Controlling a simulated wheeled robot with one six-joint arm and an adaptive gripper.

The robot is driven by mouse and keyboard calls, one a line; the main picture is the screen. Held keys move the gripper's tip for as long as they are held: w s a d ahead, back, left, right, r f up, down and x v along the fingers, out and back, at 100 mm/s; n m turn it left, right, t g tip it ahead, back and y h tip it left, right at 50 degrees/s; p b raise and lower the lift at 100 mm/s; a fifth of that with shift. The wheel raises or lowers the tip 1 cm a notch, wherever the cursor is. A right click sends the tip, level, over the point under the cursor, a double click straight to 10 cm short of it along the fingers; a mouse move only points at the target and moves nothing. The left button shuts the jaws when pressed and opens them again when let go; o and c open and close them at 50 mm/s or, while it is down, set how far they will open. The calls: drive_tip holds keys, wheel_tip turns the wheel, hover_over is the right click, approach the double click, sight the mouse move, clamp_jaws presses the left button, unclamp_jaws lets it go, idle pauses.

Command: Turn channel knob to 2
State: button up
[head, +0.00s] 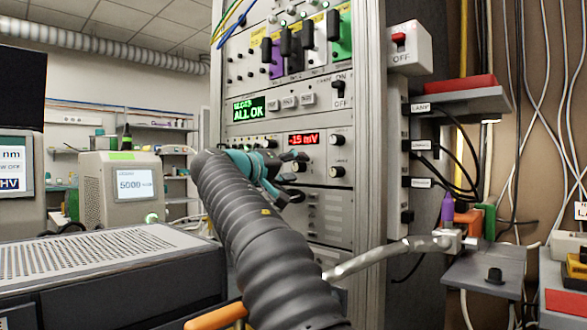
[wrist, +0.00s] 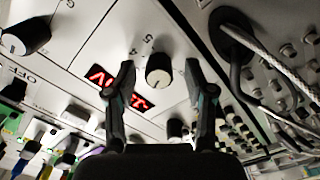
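In the wrist view, a white-capped dark knob (wrist: 159,68) sits on the light panel with the printed numbers 4 and 5 beside it. I cannot read its label or surely tell its pointer setting. My gripper (wrist: 160,64) is open, with one finger on each side of this knob in the picture. Gaps show between the fingers and the knob. In the head view, my gripper (head: 284,187) is in front of the instrument rack (head: 345,215), below and left of the red "-15 mV" display (head: 303,139). My arm hides part of the panel there.
Other knobs sit close by: a large one (wrist: 24,38) and a smaller one (wrist: 177,130) in the wrist view. A cable (wrist: 270,60) plugs into the panel at right. In the head view, a grey metal arm (head: 385,258) stands right of my arm, and a vented box (head: 110,265) at left.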

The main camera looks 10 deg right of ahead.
drive_tip(key=v, duration=1.2)
idle(0.3)
